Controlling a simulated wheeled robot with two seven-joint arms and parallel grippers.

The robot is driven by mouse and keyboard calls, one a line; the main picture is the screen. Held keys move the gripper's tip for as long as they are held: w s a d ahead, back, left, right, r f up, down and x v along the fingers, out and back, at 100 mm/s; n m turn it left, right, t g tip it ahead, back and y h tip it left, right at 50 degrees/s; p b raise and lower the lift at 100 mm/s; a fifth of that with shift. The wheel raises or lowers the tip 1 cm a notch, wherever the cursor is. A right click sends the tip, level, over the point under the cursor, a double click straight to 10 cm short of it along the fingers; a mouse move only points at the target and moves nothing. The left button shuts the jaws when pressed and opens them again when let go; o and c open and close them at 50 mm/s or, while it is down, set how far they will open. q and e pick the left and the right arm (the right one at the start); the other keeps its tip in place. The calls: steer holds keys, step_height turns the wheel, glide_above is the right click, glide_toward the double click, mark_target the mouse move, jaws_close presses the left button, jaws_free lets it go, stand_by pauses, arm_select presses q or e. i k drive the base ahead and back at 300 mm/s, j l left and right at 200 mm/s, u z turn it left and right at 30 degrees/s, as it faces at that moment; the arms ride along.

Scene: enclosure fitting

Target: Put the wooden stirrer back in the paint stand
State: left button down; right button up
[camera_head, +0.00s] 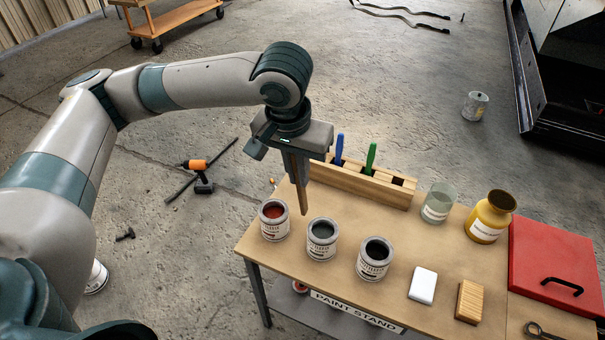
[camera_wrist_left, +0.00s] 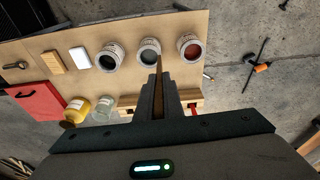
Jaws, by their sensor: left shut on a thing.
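My left gripper (camera_head: 299,178) is shut on the wooden stirrer (camera_head: 304,203), a thin brown stick pointing down above the back left of the paint stand's table top (camera_head: 400,220). The stirrer also shows between the fingers in the left wrist view (camera_wrist_left: 159,68). A wooden rack (camera_head: 365,188) lies along the stand's back edge, right of the gripper. It holds a blue handle (camera_head: 339,149) and a green handle (camera_head: 371,157), with a dark opening at its right end. The gripper hides the rack's left end. My right gripper is not in view.
Open cans of red (camera_head: 274,220), grey-green (camera_head: 322,240) and dark paint (camera_head: 375,260) stand in front of the rack. A glass jar (camera_head: 438,203), yellow pot (camera_head: 490,217), white block (camera_head: 422,286), wooden block (camera_head: 470,302) and red case (camera_head: 553,265) are to the right.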

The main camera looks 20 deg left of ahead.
mark_target(392, 199)
steer(key=i+l, duration=0.2)
steer(key=l, duration=0.2)
steer(key=i+l+z, duration=0.1)
steer(key=l, duration=0.3)
steer(key=i+l, duration=0.25)
steer(key=l, duration=0.15)
steer(key=z, duration=0.05)
